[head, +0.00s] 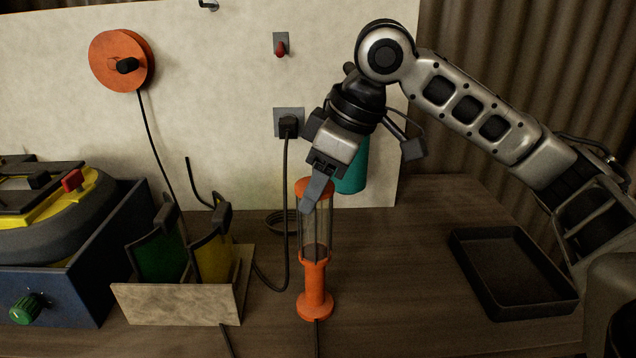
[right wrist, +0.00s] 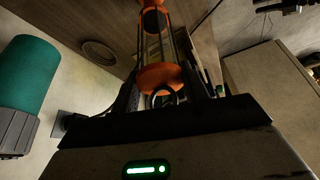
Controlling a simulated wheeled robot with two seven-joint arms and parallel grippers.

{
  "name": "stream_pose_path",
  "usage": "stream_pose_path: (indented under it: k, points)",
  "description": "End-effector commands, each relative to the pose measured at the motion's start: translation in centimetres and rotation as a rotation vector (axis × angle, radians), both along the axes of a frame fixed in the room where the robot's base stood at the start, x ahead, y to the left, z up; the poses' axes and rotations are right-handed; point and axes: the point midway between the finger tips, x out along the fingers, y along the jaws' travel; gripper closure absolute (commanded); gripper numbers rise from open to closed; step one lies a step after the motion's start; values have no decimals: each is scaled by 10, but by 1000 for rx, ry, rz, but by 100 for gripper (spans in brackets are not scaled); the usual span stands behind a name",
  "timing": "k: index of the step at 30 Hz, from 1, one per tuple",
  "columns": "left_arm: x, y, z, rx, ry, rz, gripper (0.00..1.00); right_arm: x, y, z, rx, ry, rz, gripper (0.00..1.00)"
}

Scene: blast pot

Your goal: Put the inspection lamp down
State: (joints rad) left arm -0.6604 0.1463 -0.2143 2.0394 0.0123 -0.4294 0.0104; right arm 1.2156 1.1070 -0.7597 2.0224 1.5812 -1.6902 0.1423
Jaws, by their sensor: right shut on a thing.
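The inspection lamp (head: 315,278) is an orange lamp with a clear caged middle and a flared orange foot. It is upright in the head view, with its foot at the tabletop; I cannot tell whether it touches the wood or hangs just above it. My right gripper (head: 317,192) is shut on the lamp's top end, reaching down from above. In the right wrist view the lamp (right wrist: 160,77) extends away from the gripper, and the fingers are mostly hidden by the gripper body. My left gripper is not in view.
A wooden rack (head: 180,303) with green and yellow panels stands left of the lamp. A blue box (head: 75,285) is further left. A black tray (head: 515,275) lies at right. A teal cylinder (head: 354,172) is behind the gripper. A black cable (head: 286,200) hangs from the wall socket.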

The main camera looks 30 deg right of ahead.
Motion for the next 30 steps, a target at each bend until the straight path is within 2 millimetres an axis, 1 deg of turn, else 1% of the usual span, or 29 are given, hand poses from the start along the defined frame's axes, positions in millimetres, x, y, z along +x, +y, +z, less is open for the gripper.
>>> stream_pose_path:
  k: [3, 4, 5, 6, 14, 17, 20, 30]
  points:
    - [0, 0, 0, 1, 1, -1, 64, 0, 0, -1, 1, -3, 0, 100]
    - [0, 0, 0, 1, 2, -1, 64, 0, 0, -3, 0, 0, 0, 53]
    - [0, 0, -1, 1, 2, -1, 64, 0, 0, -2, -1, -1, 0, 44]
    - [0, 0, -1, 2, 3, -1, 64, 0, 0, -2, -1, -1, 0, 34]
    - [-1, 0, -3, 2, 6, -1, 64, 0, 0, -2, 0, 0, 0, 34]
    - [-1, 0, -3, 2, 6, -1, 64, 0, 0, 2, 1, -1, 0, 34]
    - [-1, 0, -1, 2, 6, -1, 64, -3, -3, 14, 1, -3, -2, 34]
    - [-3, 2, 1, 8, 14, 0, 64, -24, -21, 81, 2, -3, -1, 34]
